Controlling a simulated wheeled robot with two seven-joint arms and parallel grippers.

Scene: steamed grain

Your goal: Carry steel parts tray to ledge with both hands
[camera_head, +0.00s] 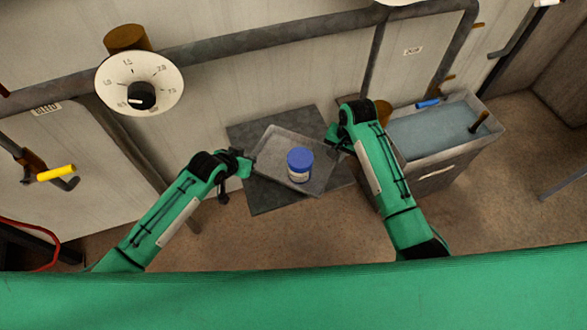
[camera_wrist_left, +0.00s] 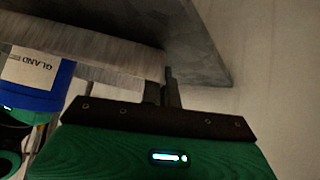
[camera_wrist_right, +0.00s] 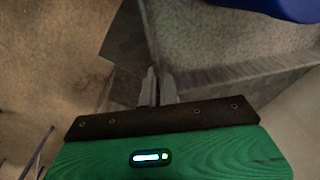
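The grey steel tray (camera_head: 262,150) lies over a dark grey slab (camera_head: 266,200) in the middle of the head view; I cannot tell whether it touches the slab. My right gripper (camera_head: 334,143) is at the right side, fingers closed about the tray wall (camera_wrist_right: 148,40). The fingertips are partly hidden in the head view.
A grey basin (camera_head: 440,150) with a bluish surface stands to the right, holding a blue item and a dark-handled tool. A wall with pipes, a dial (camera_head: 140,82) and a yellow-handled valve (camera_head: 56,173) runs behind. Bare floor shows in front of the slab.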

